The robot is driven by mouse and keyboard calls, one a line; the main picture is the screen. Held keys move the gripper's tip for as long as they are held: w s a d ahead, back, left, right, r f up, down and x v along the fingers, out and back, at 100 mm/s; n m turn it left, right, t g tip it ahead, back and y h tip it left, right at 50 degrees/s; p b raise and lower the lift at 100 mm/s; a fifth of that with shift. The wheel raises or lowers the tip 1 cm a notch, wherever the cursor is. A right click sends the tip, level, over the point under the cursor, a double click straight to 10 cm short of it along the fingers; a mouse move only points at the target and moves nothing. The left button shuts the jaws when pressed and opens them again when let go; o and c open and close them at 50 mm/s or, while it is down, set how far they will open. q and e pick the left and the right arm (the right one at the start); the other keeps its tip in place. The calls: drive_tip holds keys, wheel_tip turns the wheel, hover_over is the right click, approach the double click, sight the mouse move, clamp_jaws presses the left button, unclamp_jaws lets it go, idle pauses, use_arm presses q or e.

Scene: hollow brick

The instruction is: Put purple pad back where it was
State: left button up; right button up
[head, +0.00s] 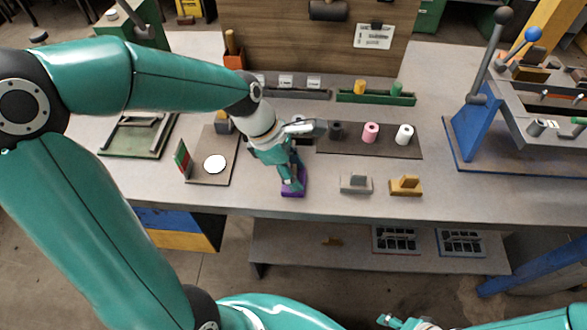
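The purple pad (286,193) is at the front of the grey bench, left of a grey pad (356,184) and a mustard pad (405,187), each with a raised grip on top. My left gripper (293,184) points down at the purple pad and covers its middle, so the pad's own grip is hidden. I cannot tell whether the fingers are closed on it, or whether the pad rests on the bench. My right gripper (398,322) shows only partly at the bottom edge, away from the bench.
A dark strip (392,150) behind the pads holds black, pink and white rolls. A green tray (376,98) stands behind it. A board with a white disc (214,165) is left of my gripper. A blue-framed lever press (478,125) stands at the right.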

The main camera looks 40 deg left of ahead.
use_arm(q)
drive_tip(key=shift+o, duration=0.6)
drive_tip(key=shift+r, duration=0.2)
drive_tip(key=p+v, duration=0.1)
drive_tip(key=v, duration=1.1)
drive_tip(key=shift+s+f, duration=0.1)
